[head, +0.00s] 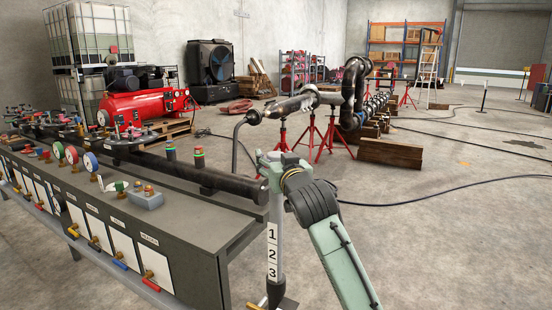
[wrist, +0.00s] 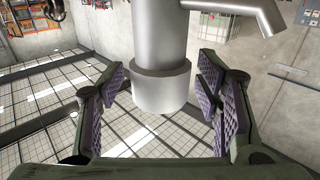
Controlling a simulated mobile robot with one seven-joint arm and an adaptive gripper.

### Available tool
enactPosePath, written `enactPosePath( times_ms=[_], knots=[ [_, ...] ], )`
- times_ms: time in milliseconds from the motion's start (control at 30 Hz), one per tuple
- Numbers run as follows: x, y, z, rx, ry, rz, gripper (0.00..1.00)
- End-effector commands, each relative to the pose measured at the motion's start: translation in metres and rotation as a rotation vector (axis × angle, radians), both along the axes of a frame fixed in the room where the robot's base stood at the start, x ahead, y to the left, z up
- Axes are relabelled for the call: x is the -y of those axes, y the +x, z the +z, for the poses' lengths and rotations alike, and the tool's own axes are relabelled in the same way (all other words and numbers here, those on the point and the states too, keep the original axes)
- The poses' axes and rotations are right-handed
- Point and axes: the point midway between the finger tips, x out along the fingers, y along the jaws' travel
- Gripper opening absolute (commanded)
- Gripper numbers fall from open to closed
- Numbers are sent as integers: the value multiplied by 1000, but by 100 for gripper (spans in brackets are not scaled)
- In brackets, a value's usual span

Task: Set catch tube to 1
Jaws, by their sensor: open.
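The upright grey catch tube (head: 276,208) stands at the front right corner of the bench, with labels 1, 2 and 3 stacked from top to bottom on a white strip (head: 272,250). My gripper (head: 272,160) is at the tube's upper end in the head view, partly hiding it. In the wrist view, a grey cylinder with a wider collar (wrist: 161,90), seemingly the tube's end, lies between my open fingers (wrist: 163,100). Gaps show on both sides of it. An angled spout (wrist: 252,12) branches off to the upper right. Where the tube sits against the numbers is unclear.
The bench (head: 195,212) carries gauges, valves and a long dark pipe (head: 190,170) to the left. A bent metal pipe (head: 293,106) on red stands (head: 333,130) is behind my gripper. Wooden beams (head: 390,152) and black hoses lie on the floor; open floor is at right.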

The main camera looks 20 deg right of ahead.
Motion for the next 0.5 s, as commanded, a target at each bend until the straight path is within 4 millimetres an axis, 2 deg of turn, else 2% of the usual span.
enactPosePath(
  times_ms=[100, 500],
  knots=[
    [0, 0, 0, 0, 0, 0, 57],
    [0, 0, 0, 0, 0, 0, 31]
  ],
)
